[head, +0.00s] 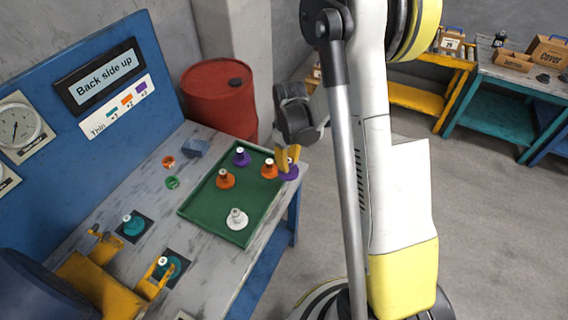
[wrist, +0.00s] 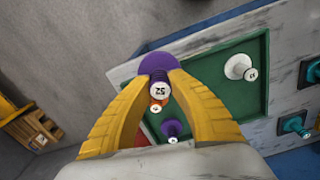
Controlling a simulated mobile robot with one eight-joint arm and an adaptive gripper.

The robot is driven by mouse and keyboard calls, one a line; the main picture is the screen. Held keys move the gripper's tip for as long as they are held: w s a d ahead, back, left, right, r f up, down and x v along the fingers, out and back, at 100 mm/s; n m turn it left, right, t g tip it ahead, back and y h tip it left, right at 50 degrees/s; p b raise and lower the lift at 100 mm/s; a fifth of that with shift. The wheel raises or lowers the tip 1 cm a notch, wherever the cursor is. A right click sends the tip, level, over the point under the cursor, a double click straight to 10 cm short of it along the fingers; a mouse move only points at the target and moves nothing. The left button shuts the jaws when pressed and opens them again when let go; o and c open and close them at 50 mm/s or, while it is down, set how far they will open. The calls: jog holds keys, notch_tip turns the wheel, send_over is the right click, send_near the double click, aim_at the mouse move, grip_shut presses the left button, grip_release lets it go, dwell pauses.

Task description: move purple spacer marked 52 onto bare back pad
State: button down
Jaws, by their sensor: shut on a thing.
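My gripper (head: 287,158) is shut on a purple spacer (head: 290,173) by the tray's right corner. In the wrist view, the spacer's white top (wrist: 159,91) reads 52, and its purple flange (wrist: 154,63) shows beyond the yellow fingertips. Whether it touches anything below is unclear. The green tray (head: 208,232) holds another purple spacer (head: 241,159), two orange spacers (head: 225,181) (head: 269,171) and a white one (head: 237,219). Two dark pads (head: 146,234) (head: 186,256) at the left each carry a teal spacer (head: 132,226) (head: 170,270). I cannot make out a bare pad.
Yellow fixtures (head: 155,281) stand at the front left. A red drum (head: 219,98) is behind the table. A panel display (head: 104,77) reads "Back side up".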

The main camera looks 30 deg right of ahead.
jog(key=s+d+b, duration=0.1)
jog(key=s+d, duration=0.3)
jog(key=s, duration=0.1)
jog(key=shift+s+b, duration=0.3)
jog(key=shift+s, duration=0.05)
dwell(0.5)
